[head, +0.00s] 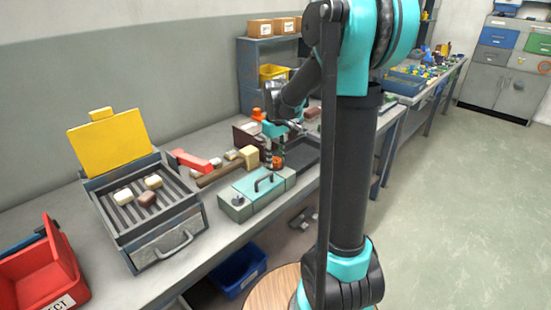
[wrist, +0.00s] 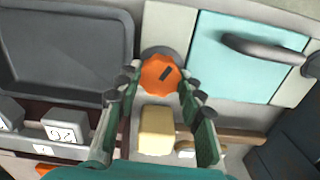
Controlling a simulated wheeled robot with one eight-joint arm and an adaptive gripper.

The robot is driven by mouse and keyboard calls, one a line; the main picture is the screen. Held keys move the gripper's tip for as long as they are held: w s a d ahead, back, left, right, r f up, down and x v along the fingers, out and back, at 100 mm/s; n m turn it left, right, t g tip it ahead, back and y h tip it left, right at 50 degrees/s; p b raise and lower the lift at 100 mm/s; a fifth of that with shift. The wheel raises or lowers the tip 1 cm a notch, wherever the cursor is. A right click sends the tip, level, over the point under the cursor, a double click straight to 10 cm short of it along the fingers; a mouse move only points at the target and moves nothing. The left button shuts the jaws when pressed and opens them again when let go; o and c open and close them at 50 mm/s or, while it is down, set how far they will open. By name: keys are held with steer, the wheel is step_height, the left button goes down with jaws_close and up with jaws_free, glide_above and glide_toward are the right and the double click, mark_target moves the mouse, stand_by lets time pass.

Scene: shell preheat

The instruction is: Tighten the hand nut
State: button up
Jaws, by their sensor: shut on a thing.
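The hand nut (wrist: 161,74) is an orange lobed knob with a dark slot mark on its face. It sits on a round grey mount at the corner of a box with a teal lid (wrist: 238,60) and a dark bar handle. The fingertips of my gripper (wrist: 159,82) are on either side of the nut, shut on it. In the head view, my gripper (head: 274,148) reaches down at the right end of the teal-lidded box (head: 245,188). The orange nut (head: 278,161) shows just below the fingers, partly hidden by them.
A dark tray (head: 312,152) is to the right. A slatted heater box (head: 165,233) with its yellow lid raised and a red bin (head: 40,275) stand left.

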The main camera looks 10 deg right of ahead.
mark_target(276, 160)
steer(key=m, duration=0.6)
steer(key=shift+m, duration=0.3)
steer(key=m, duration=0.6)
steer(key=shift+m, duration=0.3)
steer(key=o, duration=1.2)
steer(key=shift+c, duration=0.2)
step_height(276, 160, up, 12)
steer(key=shift+s, duration=0.1)
